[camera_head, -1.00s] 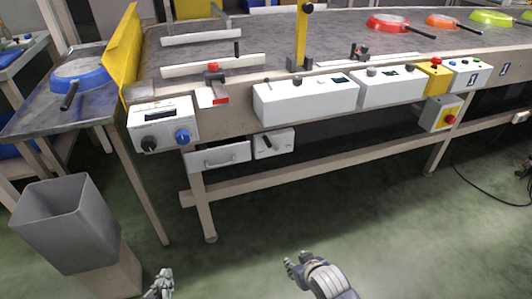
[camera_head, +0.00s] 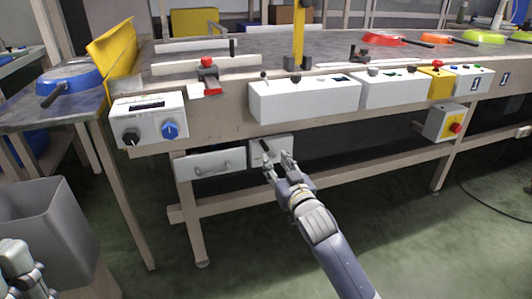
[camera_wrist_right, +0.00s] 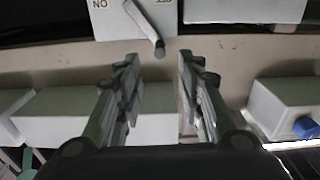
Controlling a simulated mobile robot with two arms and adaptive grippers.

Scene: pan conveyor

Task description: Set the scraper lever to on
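The scraper lever (camera_head: 265,146) is a short dark handle on a small white box (camera_head: 256,157) under the conveyor's front edge. In the right wrist view the lever (camera_wrist_right: 145,25) leans away from the upside-down ON label, towards a second label I cannot read. My right gripper (camera_head: 278,163) is open and empty in front of the box. In the right wrist view the lever's end lies just beyond and between the spread fingertips (camera_wrist_right: 159,68), with no clear contact. My left gripper (camera_head: 18,265) is at the lower left edge, its fingers unclear.
A drawer with a handle (camera_head: 210,164) sits left of the lever box. A knob panel (camera_head: 148,119) and white control boxes (camera_head: 304,101) are above. A red emergency switch (camera_head: 446,124) is at right. A grey bin (camera_head: 48,228) stands at lower left.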

